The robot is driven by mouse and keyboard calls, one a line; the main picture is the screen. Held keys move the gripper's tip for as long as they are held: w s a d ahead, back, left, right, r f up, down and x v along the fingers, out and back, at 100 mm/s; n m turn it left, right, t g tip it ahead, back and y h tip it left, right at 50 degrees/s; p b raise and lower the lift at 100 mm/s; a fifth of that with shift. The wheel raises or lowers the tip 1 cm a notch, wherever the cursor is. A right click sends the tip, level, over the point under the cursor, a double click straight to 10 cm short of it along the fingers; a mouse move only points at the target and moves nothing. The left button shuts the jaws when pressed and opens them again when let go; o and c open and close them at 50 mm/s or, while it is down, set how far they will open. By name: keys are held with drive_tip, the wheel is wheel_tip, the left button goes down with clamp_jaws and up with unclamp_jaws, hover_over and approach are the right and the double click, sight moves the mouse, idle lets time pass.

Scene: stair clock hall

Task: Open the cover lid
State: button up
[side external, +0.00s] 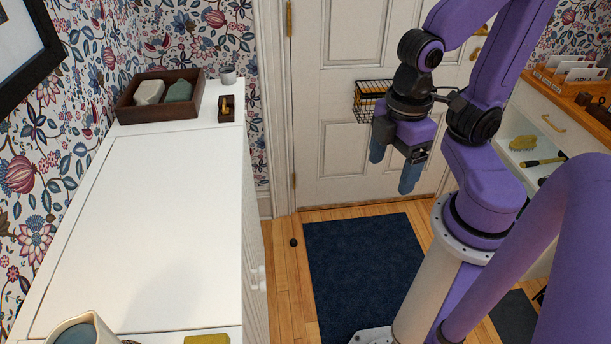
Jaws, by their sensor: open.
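The cover lid (150,220) appears to be the large flat white panel in the top of the white cabinet at left. Thin seams mark its edges, and it lies flat, level with the top around it. A small white knob or handle (258,278) sticks out on the cabinet's right side; whether it belongs to the lid I cannot tell. My gripper (394,172) hangs in front of the white door, right of the cabinet and well apart from the lid. Its two blue fingers point down, spread apart, with nothing between them.
A dark wooden tray (127,113) with two containers, a small grey cup (228,76) and a small dark box (226,112) stand at the cabinet's far end. A pitcher (62,326) and a yellow-green block (207,340) are at the near end. An open drawer (518,128) is at right.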

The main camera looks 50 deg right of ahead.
drive_tip(key=shift+w+a+f, duration=0.15)
drive_tip(key=shift+w, duration=0.2)
drive_tip(key=c, duration=0.5)
drive_tip(key=w+a+f+m+t, duration=0.1)
drive_tip(key=w+f, duration=0.1)
drive_tip(key=w, duration=0.2)
drive_tip(key=w+f+m+t+y, duration=0.1)
drive_tip(key=w+f, duration=0.1)
drive_tip(key=w, duration=0.2)
drive_tip(key=w+a+f+m+t+y, duration=0.1)
drive_tip(key=w+f+m, duration=0.1)
drive_tip(key=w, duration=0.2)
drive_tip(key=shift+w+a, duration=0.3)
drive_tip(key=c, duration=0.3)
drive_tip(key=m+t+y, duration=1)
drive_tip(key=m, duration=0.7)
approach(241, 157)
drive_tip(key=x, duration=0.6)
drive_tip(key=f+x, duration=0.1)
drive_tip(key=x, duration=0.2)
drive_tip(key=shift+w+a, duration=0.3)
clamp_jaws()
